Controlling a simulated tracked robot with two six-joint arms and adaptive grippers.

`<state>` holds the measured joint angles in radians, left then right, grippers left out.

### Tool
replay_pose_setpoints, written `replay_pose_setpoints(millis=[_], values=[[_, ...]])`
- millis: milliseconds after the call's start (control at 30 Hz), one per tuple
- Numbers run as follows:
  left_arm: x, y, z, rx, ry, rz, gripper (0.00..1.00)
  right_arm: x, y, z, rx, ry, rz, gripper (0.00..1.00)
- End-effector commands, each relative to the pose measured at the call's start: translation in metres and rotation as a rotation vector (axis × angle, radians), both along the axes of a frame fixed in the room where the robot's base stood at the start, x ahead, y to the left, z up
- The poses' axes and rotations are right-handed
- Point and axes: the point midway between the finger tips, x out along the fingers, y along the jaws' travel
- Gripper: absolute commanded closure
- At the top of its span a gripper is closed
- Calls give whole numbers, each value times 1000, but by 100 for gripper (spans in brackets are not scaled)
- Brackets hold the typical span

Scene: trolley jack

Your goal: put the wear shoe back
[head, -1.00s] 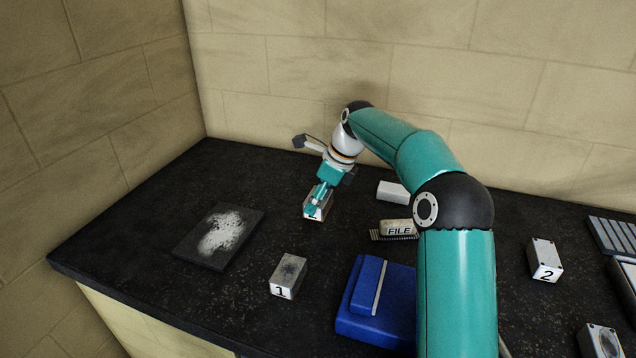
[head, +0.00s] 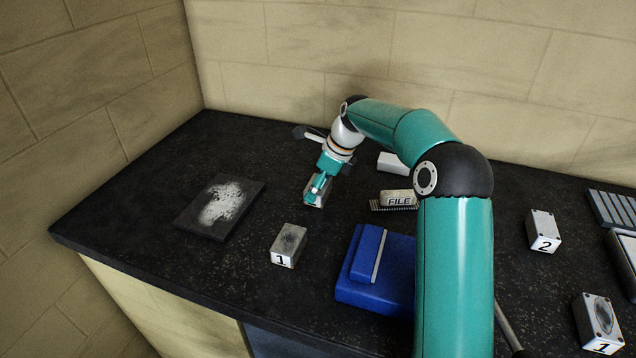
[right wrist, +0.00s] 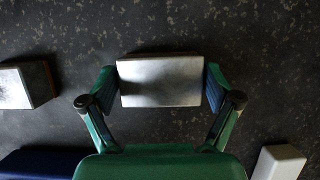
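A metal block (head: 312,201) with a bright, plain top stands on the dark bench, partly hidden by my right gripper (head: 318,187) in the head view. In the right wrist view the block (right wrist: 160,82) lies between the two fingers of my right gripper (right wrist: 160,87). One pad is on each side, very close to it, with what look like narrow gaps. Similar blocks stand elsewhere: one marked 1 (head: 289,245) at the front left, one marked 2 (head: 543,231) at the right, and another marked 1 (head: 599,322) with a dark oval patch at the lower right. My left gripper is out of view.
A dark plate with white powder (head: 222,208) lies at the left. A file block (head: 397,199) and a white block (head: 391,163) are right of my gripper. A blue fixture (head: 376,274) stands in front. A slotted rack (head: 612,211) is at the far right.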

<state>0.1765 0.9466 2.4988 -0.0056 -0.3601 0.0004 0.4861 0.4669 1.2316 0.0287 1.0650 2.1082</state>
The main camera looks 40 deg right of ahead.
Motion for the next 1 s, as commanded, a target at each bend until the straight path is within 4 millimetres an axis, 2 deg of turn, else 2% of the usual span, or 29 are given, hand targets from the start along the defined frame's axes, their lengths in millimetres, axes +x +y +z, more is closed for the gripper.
replay_pose_setpoints(millis=[467,667,1000], values=[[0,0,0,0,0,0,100,-1,0,5,0,-1,1,0],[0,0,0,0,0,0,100,-9,-5,30,-2,-5,-1,0],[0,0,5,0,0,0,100,-31,-17,91,-1,-3,1,0]])
